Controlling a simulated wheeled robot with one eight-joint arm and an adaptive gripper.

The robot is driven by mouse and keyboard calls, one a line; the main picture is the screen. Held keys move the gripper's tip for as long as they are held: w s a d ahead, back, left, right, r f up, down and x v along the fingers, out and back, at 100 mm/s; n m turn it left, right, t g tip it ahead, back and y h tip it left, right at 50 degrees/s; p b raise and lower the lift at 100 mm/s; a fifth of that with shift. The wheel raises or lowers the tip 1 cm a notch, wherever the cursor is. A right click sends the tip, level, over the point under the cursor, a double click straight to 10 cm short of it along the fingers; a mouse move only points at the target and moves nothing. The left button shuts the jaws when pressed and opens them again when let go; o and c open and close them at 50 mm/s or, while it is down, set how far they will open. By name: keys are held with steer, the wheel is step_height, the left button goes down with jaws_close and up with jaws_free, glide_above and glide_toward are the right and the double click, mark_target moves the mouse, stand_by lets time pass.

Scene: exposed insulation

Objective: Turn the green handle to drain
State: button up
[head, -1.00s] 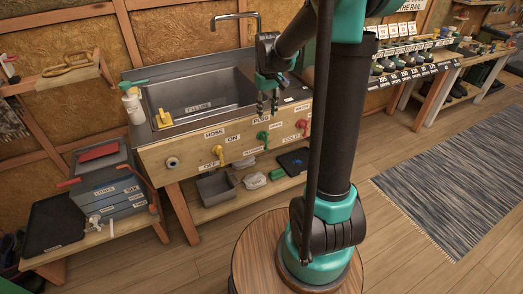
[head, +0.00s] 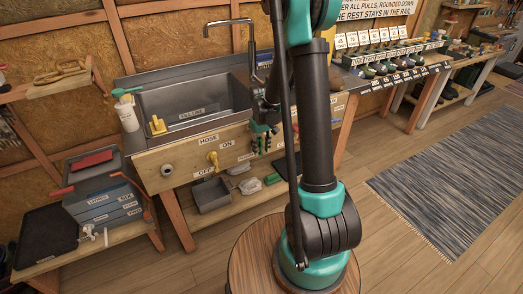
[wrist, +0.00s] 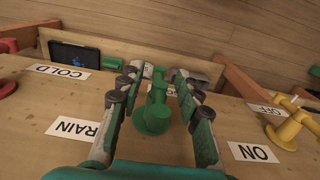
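My gripper (wrist: 160,78) is open, with one finger on each side of the handle. I cannot tell whether either finger touches it. A label reading "RAIN" (wrist: 80,128) shows beside the left finger, which seems to cover its first letter; another label behind the handle is mostly hidden. In the head view my gripper (head: 262,140) is at the front of the sink cabinet, hiding most of the green handle.
A yellow handle (wrist: 287,132) with ON and OFF labels is to the right in the wrist view. A red handle (wrist: 7,84) is at the left edge by the COLD label. The steel sink (head: 190,100) is above the panel; a grey bin (head: 211,194) is on the shelf below.

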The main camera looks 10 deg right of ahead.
steer(key=shift+f, duration=0.5)
jaws_close()
steer(key=t+h, duration=0.1)
steer(key=h, duration=0.3)
steer(key=shift+w+h, duration=0.1)
steer(key=shift+h, duration=0.2)
steer(key=h, duration=0.1)
steer(key=t+h, duration=0.1)
steer(key=h, duration=0.1)
steer(key=t+h, duration=0.1)
steer(key=h, duration=0.1)
steer(key=shift+d+r, duration=0.2)
steer(key=shift+d, duration=0.15)
